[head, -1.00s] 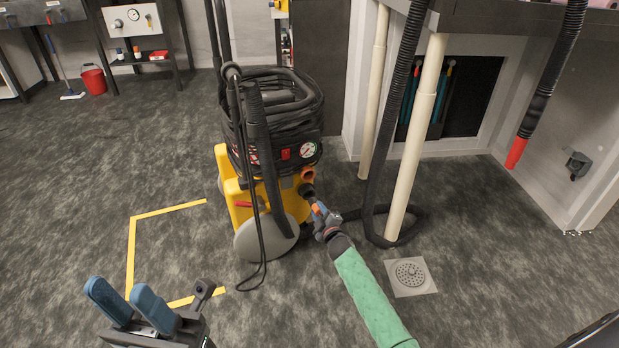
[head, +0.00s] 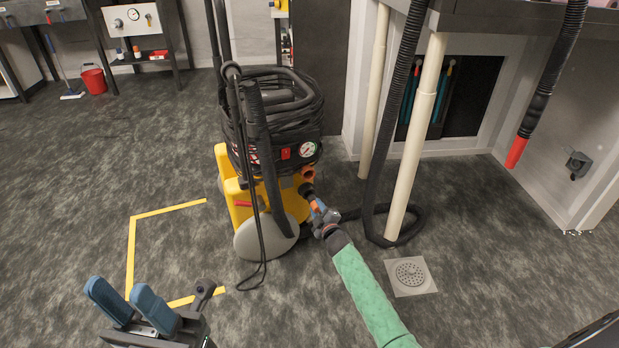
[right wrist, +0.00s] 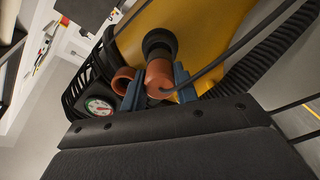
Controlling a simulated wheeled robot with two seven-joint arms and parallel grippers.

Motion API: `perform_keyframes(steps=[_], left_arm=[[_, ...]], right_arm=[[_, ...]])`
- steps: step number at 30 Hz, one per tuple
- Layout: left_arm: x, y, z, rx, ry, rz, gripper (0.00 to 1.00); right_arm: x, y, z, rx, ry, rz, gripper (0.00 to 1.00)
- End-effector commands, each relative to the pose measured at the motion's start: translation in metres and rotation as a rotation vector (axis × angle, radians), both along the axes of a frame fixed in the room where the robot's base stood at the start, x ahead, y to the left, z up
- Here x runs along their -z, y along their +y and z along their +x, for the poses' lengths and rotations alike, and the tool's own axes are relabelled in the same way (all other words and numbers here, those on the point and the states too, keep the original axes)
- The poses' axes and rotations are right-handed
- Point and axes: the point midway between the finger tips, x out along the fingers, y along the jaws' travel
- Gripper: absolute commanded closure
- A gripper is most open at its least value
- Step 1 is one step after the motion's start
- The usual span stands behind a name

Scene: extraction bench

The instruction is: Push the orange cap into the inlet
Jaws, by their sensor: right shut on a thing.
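The orange cap (right wrist: 159,77) sits between the blue fingers of my right gripper (head: 318,210), which is shut on it. In the head view the cap (head: 314,205) shows as a small orange patch at the fingertips. The black round inlet (head: 306,190) is on the front of the yellow machine, just up and left of the cap. In the right wrist view the inlet (right wrist: 159,43) shows just beyond the cap; they look apart, though the exact gap is hard to judge. My left gripper (head: 128,300) is open and empty over the floor at lower left.
An open orange port (head: 308,173) sits beside the inlet, below a round gauge (head: 307,149). A dark hose (head: 400,225) curls around a cream pipe (head: 412,150) right of the machine. A thin black cord (head: 262,265) hangs at its left.

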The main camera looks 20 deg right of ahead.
Motion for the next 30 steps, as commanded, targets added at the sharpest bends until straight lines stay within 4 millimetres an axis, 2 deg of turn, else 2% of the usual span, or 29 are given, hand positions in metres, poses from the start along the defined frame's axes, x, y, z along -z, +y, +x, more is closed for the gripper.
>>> perform_keyframes(steps=[30], left_arm=[[0.004,0.000,0.000,-0.002,-0.002,-0.007,0.64]], right_arm=[[0.000,0.000,0.020,0.000,0.000,0.000,1.00]])
